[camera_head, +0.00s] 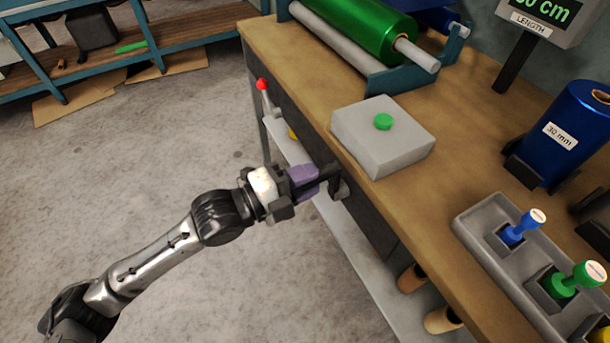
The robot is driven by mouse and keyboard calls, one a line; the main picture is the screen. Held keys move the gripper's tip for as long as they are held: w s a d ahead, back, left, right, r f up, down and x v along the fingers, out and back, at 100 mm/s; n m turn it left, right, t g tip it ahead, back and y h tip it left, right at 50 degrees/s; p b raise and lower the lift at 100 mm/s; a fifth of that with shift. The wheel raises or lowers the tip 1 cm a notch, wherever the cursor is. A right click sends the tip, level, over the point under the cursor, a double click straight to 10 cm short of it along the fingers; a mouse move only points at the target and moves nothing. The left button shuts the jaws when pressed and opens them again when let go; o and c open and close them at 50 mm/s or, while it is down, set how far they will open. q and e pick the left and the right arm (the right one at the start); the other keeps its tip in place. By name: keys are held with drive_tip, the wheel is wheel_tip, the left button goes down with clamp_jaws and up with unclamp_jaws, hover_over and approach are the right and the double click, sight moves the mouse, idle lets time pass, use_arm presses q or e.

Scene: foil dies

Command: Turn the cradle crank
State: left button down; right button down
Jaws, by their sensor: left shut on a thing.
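My left gripper (333,180) reaches in from the left to the bench's front side. It is shut on a dark handle-like part (343,193) there, mostly hidden by the fingers. A crank-like lever with a red knob (262,85) and grey arm stands at the bench's far left front corner, apart from my gripper. A green foil roll (367,24) lies in a blue-grey cradle (405,73) at the back of the bench. My right gripper is not in view.
A grey box with a green button (383,121) sits on the wooden bench (415,185) close to my left gripper. A grey tray (476,236) holds blue and green handled dies. A blue roll (575,130) stands at right. Open floor lies left.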

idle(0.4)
use_arm(q)
drive_tip(key=c, duration=0.9)
unclamp_jaws()
drive_tip(key=shift+s+a+p, duration=0.3)
drive_tip(key=shift+a, duration=0.25)
drive_tip(key=p+v, duration=0.3)
drive_tip(key=v, duration=0.9)
drive_tip(key=shift+s+a, duration=0.25)
